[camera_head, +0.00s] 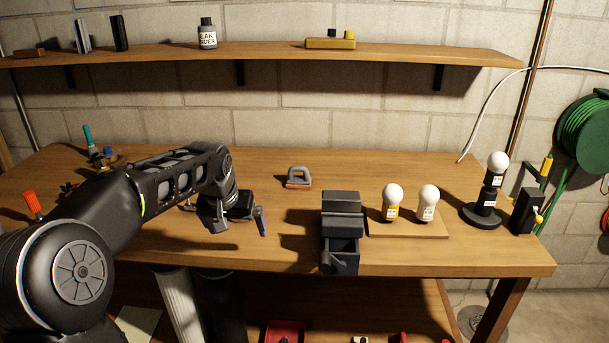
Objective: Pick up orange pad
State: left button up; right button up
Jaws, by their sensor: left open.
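A small block with a grey arched handle and an orange-brown pad (298,183) underneath stands upright on the wooden workbench, near its back and left of centre. I take its orange base to be the orange pad. My left gripper (238,224) points down over the bench, to the left of and nearer than the pad. Its fingers are apart with nothing seen between them. It does not touch the pad. My right gripper is not in view.
A dark vise-like block (341,215) stands right of the pad, near the front edge. A lamp stand (484,210) is at far right. A shelf (270,52) runs above. Bench around the pad is clear.

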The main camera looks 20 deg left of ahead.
aim_at(304, 181)
jog(key=i, duration=1.25)
